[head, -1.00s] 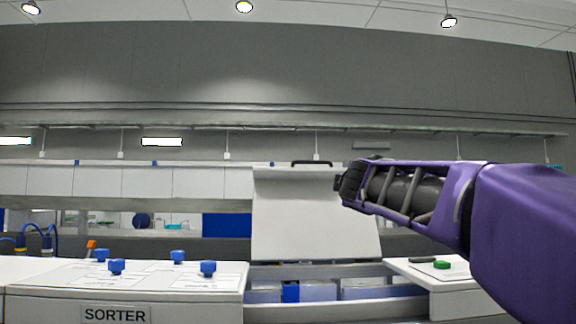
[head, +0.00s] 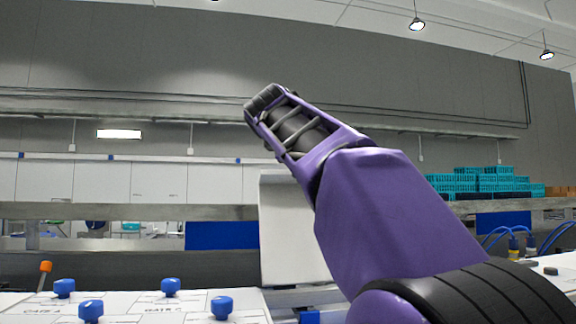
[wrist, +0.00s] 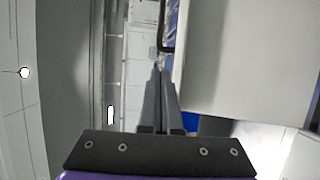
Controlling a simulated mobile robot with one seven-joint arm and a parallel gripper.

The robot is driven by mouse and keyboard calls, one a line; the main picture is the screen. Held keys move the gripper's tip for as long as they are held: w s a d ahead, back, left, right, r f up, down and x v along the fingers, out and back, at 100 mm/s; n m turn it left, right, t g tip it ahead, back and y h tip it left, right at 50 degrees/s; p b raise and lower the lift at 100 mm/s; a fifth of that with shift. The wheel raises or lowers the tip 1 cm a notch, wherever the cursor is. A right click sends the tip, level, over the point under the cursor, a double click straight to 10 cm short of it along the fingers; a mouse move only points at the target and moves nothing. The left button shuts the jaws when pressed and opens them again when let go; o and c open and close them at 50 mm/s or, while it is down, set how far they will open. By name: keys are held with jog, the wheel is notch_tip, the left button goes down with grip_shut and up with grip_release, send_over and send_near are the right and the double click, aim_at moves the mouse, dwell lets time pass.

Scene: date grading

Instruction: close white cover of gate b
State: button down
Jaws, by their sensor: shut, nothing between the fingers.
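The white cover (head: 285,225) stands raised behind the control panel in the head view, its right part hidden by my arm. In the wrist view a large pale panel that looks like the same cover (wrist: 250,60) fills the right side, with a black bar handle (wrist: 165,30) along its left edge. My gripper (wrist: 157,70) is shut and empty, its fingertips close to the handle's lower end; I cannot tell whether they touch. In the head view my arm's end is raised above the cover, and the fingertips cannot be made out.
A white panel with several blue knobs (head: 221,307) and gate labels lies at front left. An orange-topped lever (head: 45,267) stands at its left. Teal crates (head: 495,180) are stacked at the back right. A metal rail crosses behind the cover.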

jog(key=p+x, duration=0.1)
jog(key=x, duration=0.2)
jog(key=p+x, duration=0.1)
jog(key=x, duration=0.2)
jog(key=p+x, duration=0.1)
jog(key=x, duration=0.2)
jog(key=shift+w+a+f, duration=0.1)
jog(key=shift+w+a, duration=0.15)
jog(key=shift+w, duration=0.05)
jog(key=shift+w+f, duration=0.2)
jog(key=shift+w, duration=0.4)
jog(key=shift+d, duration=0.1)
